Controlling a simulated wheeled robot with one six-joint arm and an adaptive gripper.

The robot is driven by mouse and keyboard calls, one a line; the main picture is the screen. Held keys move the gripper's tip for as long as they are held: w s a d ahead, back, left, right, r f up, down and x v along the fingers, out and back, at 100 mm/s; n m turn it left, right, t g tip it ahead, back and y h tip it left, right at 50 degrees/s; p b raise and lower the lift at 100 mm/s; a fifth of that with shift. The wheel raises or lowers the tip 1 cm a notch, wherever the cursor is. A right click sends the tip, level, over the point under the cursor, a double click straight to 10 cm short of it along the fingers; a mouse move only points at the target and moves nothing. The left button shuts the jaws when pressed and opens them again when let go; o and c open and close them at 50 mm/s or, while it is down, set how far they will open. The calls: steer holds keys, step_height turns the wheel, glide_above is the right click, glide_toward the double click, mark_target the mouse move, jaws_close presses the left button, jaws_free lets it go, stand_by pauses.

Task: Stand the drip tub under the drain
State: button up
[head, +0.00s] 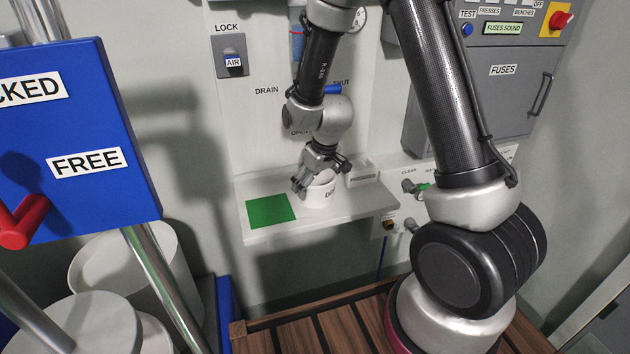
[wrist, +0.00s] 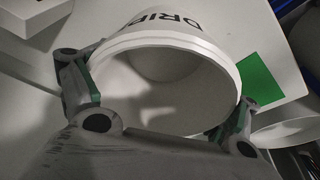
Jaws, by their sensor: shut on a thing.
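The drip tub (head: 321,194) is a white round tub with dark lettering. It is at the middle of the shelf in the head view, just right of the green patch (head: 270,210). In the wrist view the tub (wrist: 180,42) shows its open mouth, and it looks empty. My gripper (head: 316,176) is shut on the tub, with a finger at each side of its rim in the wrist view (wrist: 160,108). The drain valve has a blue handle (head: 333,89) on the wall above, between the DRAIN and SHUT labels. My arm hides much of the drain. I cannot tell whether the tub touches the shelf.
A pale shelf (head: 262,234) runs along the wall, with a small labelled box (head: 362,175) right of the tub. A blue board (head: 75,140) and white drums (head: 150,265) stand at left. A grey fuse cabinet (head: 490,95) hangs at right.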

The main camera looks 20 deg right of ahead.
steer(key=shift+s+r, duration=0.1)
steer(key=o, duration=1.1)
steer(key=shift+c, duration=0.2)
